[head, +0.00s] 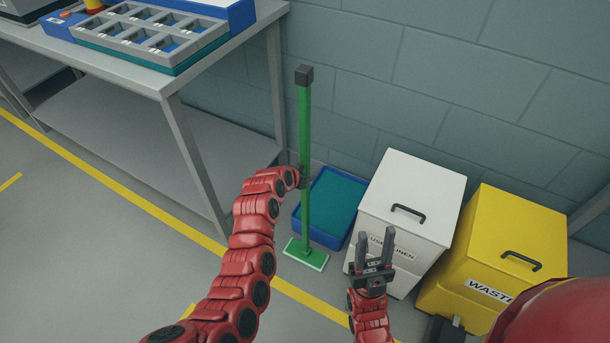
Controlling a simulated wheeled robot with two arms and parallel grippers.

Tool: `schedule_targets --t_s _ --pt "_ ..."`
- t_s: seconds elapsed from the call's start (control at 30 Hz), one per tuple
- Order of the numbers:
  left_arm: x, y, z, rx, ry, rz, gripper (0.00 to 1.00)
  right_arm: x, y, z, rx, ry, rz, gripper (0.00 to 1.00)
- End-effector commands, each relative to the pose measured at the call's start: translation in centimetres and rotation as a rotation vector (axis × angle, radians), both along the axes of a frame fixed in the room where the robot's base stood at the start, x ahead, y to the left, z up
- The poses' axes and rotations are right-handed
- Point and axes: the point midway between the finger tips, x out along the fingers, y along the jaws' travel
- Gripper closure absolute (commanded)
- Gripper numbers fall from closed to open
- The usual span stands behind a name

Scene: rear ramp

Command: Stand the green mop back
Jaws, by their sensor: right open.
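The green mop (304,130) stands upright near the wall, with a dark square cap on top. Its flat green head (306,254) is on the floor. My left arm reaches up to the pole, and my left gripper (302,182) is at about mid-height on it. The fingers are small and mostly hidden there, so I cannot tell whether they are closed around the pole. My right gripper (376,246) is open and empty, pointing up in front of the white bin, to the right of the mop.
A blue tray (299,222) with a teal inside lies behind the mop. A white lidded bin (425,185) and a yellow waste bin (510,225) stand to the right. A grey table (150,82) with a compartment tray (150,38) is at the upper left.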

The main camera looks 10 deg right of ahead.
Motion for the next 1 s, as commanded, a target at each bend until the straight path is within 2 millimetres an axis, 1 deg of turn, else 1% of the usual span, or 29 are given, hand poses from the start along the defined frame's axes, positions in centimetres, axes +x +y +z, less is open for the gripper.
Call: schedule_targets --t_s 0.03,1.0 --pt "0.14 -0.05 0.22 -0.003 -0.005 0.001 1.00 0.00 0.00 -0.02 0.000 0.000 0.000 0.56" --pt "0.13 -0.02 -0.57 -0.002 -0.005 0.001 1.00 0.00 0.00 -0.39 0.000 0.000 0.000 0.56"
